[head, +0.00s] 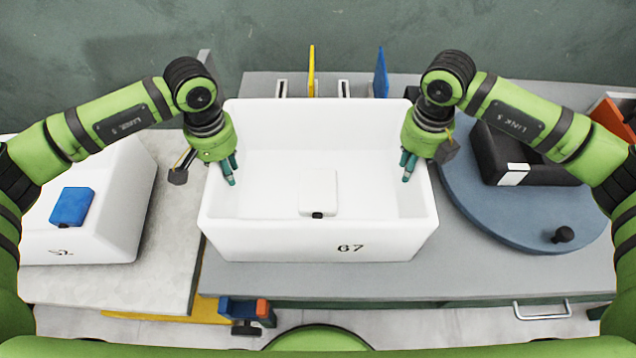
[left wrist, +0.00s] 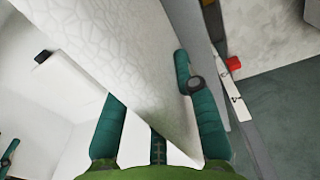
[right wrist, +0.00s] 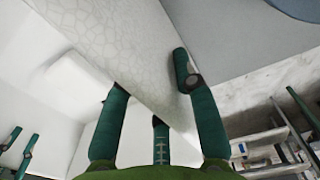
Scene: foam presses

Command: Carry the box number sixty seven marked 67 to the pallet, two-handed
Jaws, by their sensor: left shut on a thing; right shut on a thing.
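The white foam box marked 67 (head: 280,240) stands in the middle of the head view, open at the top, over the grey bench. A white block with a small black knob (head: 318,190) shows inside it. My left gripper (head: 228,175) is shut on the box's left wall, with fingers on both sides; the wall also shows in the left wrist view (left wrist: 150,60). My right gripper (head: 407,170) is shut on the right wall, which shows between its fingers in the right wrist view (right wrist: 120,50). The box looks level. I cannot tell whether it touches the bench. I cannot identify the pallet.
Another white box (head: 110,215) with a blue block (head: 71,206) stands on a pale slab at left. Blue and yellow upright plates (head: 381,72) stand behind the box.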

